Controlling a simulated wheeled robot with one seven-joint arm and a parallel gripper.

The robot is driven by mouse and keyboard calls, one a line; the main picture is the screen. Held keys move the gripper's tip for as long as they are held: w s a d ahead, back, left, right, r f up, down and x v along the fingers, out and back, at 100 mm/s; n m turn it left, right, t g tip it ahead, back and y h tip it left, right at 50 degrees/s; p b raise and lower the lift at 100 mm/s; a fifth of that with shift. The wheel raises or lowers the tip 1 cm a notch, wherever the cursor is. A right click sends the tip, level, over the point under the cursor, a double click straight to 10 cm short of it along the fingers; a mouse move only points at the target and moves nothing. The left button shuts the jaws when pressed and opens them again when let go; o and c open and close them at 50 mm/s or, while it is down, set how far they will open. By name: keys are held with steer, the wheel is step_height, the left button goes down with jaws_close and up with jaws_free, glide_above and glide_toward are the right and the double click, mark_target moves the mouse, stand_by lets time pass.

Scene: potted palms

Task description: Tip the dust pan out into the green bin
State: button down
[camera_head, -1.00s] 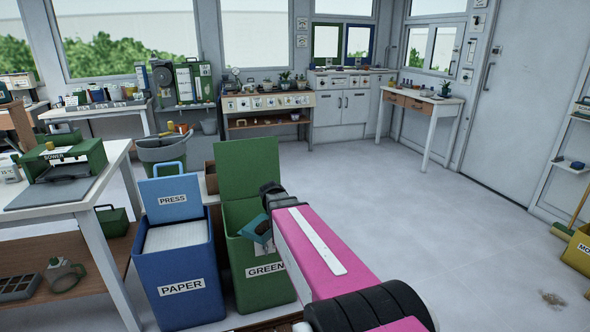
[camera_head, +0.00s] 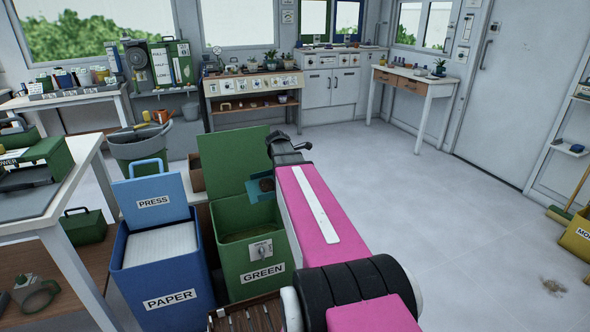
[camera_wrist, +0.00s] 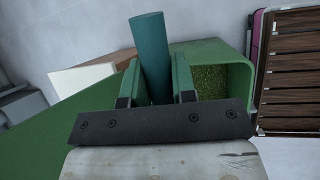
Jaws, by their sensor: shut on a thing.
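The green bin (camera_head: 237,268), labelled GREEN, stands open with its green lid (camera_head: 230,160) raised at the back. Greenish-brown material shows inside it; the wrist view shows the bin (camera_wrist: 248,75) and its contents at the right. My gripper (camera_wrist: 155,88) is shut on the teal handle of the dust pan (camera_wrist: 150,45). In the head view the dust pan (camera_head: 257,193) is above the bin's opening, in front of the lid, with a brown patch showing on it. My arm hides part of it. The pan's tray does not show clearly in the wrist view.
The blue PAPER bin (camera_head: 165,285) stands just left of the green bin, with its lid up. A white table (camera_head: 85,165) is at the left. A slatted wooden surface (camera_wrist: 290,75) is at the right in the wrist view.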

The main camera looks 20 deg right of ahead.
steer(key=a+h, duration=0.2)
steer(key=shift+a+r+h, duration=0.1)
steer(key=shift+r+h, duration=0.3)
steer(key=shift+w+a+r+n+h, duration=0.1)
steer(key=shift+a+r+h, duration=0.2)
steer(key=shift+a+h, duration=0.3)
steer(key=shift+a+r+n+h, duration=0.1)
steer(key=shift+a+r+h, duration=0.25)
steer(key=shift+a, duration=0.35)
steer(key=shift+w+a+r+n+h, duration=0.1)
steer(key=shift+a+r+h, duration=0.15)
steer(key=shift+a+h, duration=0.35)
steer(key=a+r+h, duration=0.2)
steer(key=a+h, duration=0.1)
steer(key=a, duration=0.3)
steer(key=a+r+n+h, duration=0.1)
steer(key=a+r+h, duration=0.2)
steer(key=a, duration=0.4)
steer(key=shift+w+r+t+h, duration=0.15)
steer(key=shift+w+t+h, duration=0.15)
steer(key=shift+h, duration=0.25)
steer(key=shift+d, duration=0.15)
